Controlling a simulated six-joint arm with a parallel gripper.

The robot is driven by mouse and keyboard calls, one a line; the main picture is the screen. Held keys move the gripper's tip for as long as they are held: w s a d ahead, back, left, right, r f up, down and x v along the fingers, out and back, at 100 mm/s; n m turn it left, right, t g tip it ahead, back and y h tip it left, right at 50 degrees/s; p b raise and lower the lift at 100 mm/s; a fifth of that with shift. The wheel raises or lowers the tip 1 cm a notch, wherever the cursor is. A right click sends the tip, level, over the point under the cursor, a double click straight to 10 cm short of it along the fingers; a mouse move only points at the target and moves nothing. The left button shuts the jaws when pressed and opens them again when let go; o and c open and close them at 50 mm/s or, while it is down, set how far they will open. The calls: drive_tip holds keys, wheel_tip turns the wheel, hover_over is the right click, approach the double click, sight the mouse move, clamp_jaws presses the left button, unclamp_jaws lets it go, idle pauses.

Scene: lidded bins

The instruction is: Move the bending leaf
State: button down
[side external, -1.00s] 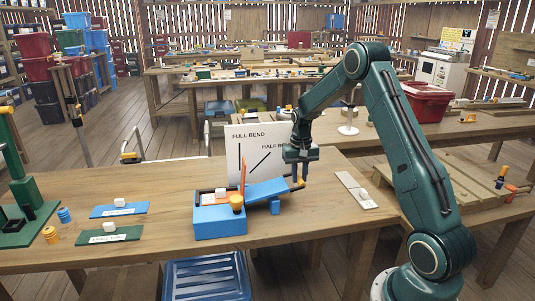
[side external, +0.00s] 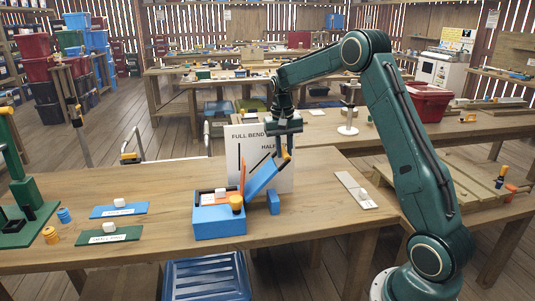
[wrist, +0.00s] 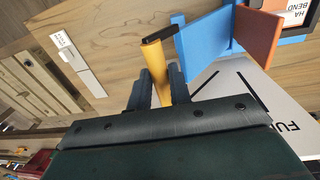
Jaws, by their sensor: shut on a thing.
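The bending leaf (side external: 262,178) is a blue plate hinged at the blue box (side external: 219,224). It slopes up to the right at a steep angle, its outer end off the small blue block (side external: 273,204). My gripper (side external: 285,148) is shut on the leaf's orange-yellow handle (wrist: 155,68) at that outer end. In the wrist view the handle lies between my two dark fingers (wrist: 158,92), with the leaf (wrist: 205,42) beyond it. A thin orange plate (side external: 243,178) stands upright by the hinge. The white board (side external: 233,152) behind has FULL BEND and HALF BEND marks, partly hidden by my gripper.
A yellow knob (side external: 236,203) is on the box near the hinge. Blue (side external: 121,211) and green (side external: 109,235) plates with white blocks lie to the left. A pale strip (side external: 355,190) lies to the right. The table's front right is clear.

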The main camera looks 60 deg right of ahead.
drive_tip(key=shift+w+a+f, duration=0.25)
drive_tip(key=shift+a+f, duration=0.15)
drive_tip(key=shift+a, duration=0.1)
drive_tip(key=c, duration=1.3)
unclamp_jaws()
drive_tip(key=shift+r, duration=0.1)
drive_tip(key=shift+d+r, duration=0.1)
drive_tip(key=shift+r, duration=0.05)
wheel_tip(320, 180, up, 12)
drive_tip(key=shift+w+a+f, duration=0.2)
drive_tip(key=shift+w+a, duration=0.1)
drive_tip(key=shift+a, duration=0.05)
